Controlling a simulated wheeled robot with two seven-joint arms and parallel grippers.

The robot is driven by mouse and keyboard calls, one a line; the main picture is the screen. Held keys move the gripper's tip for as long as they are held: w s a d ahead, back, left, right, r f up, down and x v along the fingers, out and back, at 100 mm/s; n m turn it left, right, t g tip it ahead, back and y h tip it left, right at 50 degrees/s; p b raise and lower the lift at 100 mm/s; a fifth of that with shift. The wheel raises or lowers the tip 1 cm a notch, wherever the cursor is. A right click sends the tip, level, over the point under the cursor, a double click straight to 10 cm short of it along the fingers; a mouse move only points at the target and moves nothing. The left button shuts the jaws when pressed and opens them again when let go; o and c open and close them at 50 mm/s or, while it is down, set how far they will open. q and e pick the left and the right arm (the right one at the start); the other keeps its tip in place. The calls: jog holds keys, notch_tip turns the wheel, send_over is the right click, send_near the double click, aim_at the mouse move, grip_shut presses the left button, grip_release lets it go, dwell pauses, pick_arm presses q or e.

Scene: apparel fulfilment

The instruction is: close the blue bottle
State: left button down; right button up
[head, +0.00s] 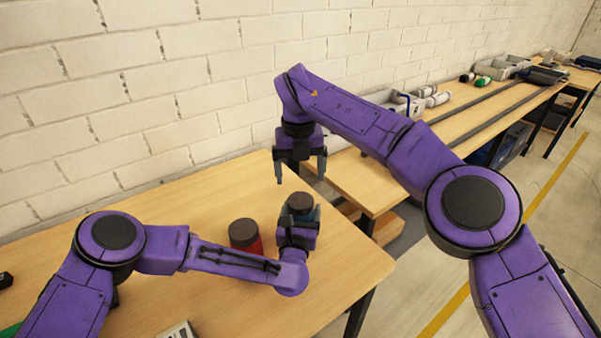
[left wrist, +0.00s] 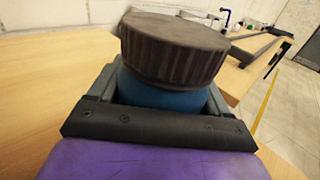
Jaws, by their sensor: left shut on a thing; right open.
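The blue bottle (left wrist: 170,97) stands upright with a dark ribbed cap (left wrist: 172,48) on its top, seen close in the left wrist view. In the head view the same cap (head: 300,201) shows above my left gripper (head: 299,222), which is shut around the bottle's body near the table's right end. Most of the bottle is hidden by the gripper. Whether the cap is fully tightened I cannot tell. My right gripper (head: 301,172) is open and empty, pointing down, above and apart from the cap.
A red bottle (head: 245,240) with a dark lid stands just left of my left gripper. The wooden table (head: 180,215) is mostly bare behind it. A second bench (head: 365,185) with rails and bins runs to the back right. A brick wall stands behind.

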aim_at(301, 200)
jog(key=n, duration=0.6)
jog(key=shift+s+r, duration=0.1)
jog(key=shift+r, duration=0.05)
notch_tip(301, 200, down, 8)
jog(key=shift+f, duration=0.1)
jog(key=c, duration=1.1)
jog(key=o, duration=1.3)
jog(key=shift+c, duration=0.2)
notch_tip(301, 200, up, 12)
